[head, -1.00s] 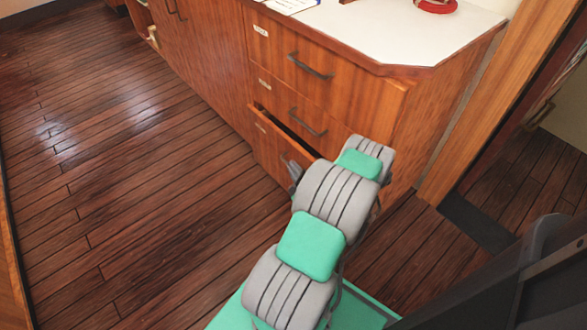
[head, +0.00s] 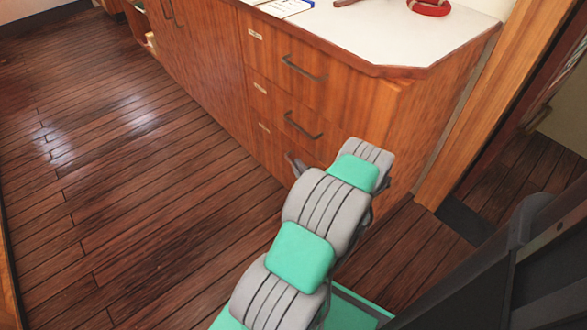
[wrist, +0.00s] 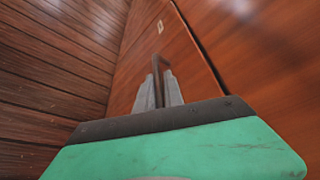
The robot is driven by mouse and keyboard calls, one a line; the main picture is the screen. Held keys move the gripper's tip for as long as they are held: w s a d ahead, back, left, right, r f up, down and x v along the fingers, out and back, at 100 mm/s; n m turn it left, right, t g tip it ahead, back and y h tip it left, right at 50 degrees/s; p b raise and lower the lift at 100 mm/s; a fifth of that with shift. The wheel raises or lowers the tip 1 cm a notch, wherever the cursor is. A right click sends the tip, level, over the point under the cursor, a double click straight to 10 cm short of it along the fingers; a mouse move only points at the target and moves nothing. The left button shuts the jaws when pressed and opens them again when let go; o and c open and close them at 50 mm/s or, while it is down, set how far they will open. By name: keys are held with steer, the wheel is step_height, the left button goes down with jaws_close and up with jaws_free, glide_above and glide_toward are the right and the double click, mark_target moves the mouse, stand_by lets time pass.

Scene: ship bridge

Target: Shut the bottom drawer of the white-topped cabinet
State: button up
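The white-topped cabinet (head: 345,85) stands at the upper right in the head view, with drawers stacked at its near end. Its bottom drawer (head: 268,147) is partly hidden by my arm, and its visible front looks flush with the fronts above. In the wrist view the wooden drawer front (wrist: 135,78) fills the middle, with a dark handle (wrist: 155,65). My gripper (wrist: 158,82) is at this handle, its two grey fingers close together with the handle showing between or just behind them. Contact is unclear. In the head view my arm hides most of my gripper.
Two closed drawers with dark handles sit above. A red ring-shaped object (head: 430,7) and a paper (head: 287,7) lie on the white top. The plank floor (head: 130,190) to the left is clear. A wooden door frame (head: 500,110) stands to the right.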

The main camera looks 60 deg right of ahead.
steer(key=shift+o, duration=0.7)
steer(key=shift+d+r, duration=0.1)
steer(key=shift+d, duration=0.1)
steer(key=p+v, duration=0.2)
steer(key=v, duration=0.6)
